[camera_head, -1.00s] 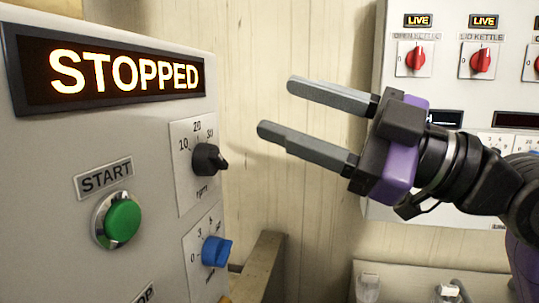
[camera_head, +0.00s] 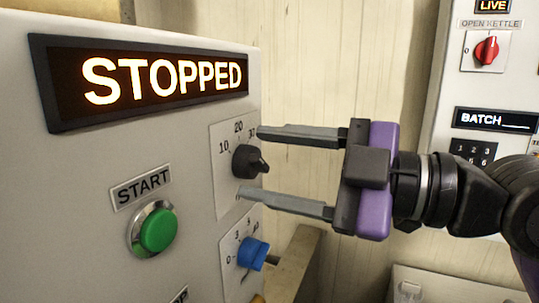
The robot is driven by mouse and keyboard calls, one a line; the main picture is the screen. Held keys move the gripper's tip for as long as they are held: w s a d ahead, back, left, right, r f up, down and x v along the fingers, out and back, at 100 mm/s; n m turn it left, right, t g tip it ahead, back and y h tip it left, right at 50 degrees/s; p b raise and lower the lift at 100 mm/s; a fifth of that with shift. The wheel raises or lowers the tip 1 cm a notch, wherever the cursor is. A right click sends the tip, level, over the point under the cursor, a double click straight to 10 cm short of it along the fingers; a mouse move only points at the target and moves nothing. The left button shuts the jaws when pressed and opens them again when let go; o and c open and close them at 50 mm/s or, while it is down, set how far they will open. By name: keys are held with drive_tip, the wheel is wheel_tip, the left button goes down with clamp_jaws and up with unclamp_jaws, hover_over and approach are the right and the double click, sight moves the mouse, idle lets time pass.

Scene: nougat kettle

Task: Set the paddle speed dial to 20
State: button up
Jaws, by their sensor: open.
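The black dial (camera_head: 246,161) sits on a white scale plate (camera_head: 224,183) on the grey control box. The plate shows 10, 20 and 30; in the earlier view it also shows "rpm". The dial's raised grip points right and slightly down, past the 30 mark, not at 20. My gripper (camera_head: 250,163) is open, coming from the right. Its two grey fingers lie one above and one below the dial in the picture, with their tips near the panel. I cannot tell whether they touch it.
A lit display (camera_head: 150,80) reads STOPPED. A green START button (camera_head: 157,230) is left of the dial, and a blue dial (camera_head: 250,254) sits close below it. A second panel with a red knob (camera_head: 487,50) hangs on the right wall.

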drive_tip(key=shift+w+a, duration=0.1)
drive_tip(key=shift+a, duration=0.15)
drive_tip(key=shift+c, duration=0.5)
clamp_jaws()
drive_tip(key=m, duration=0.4)
drive_tip(key=shift+r+m+p, duration=0.15)
drive_tip(key=shift+m+p, duration=0.15)
drive_tip(key=shift+w+d+m+p, duration=0.1)
drive_tip(key=shift+m+p, duration=0.95)
drive_tip(key=shift+m, duration=1.55)
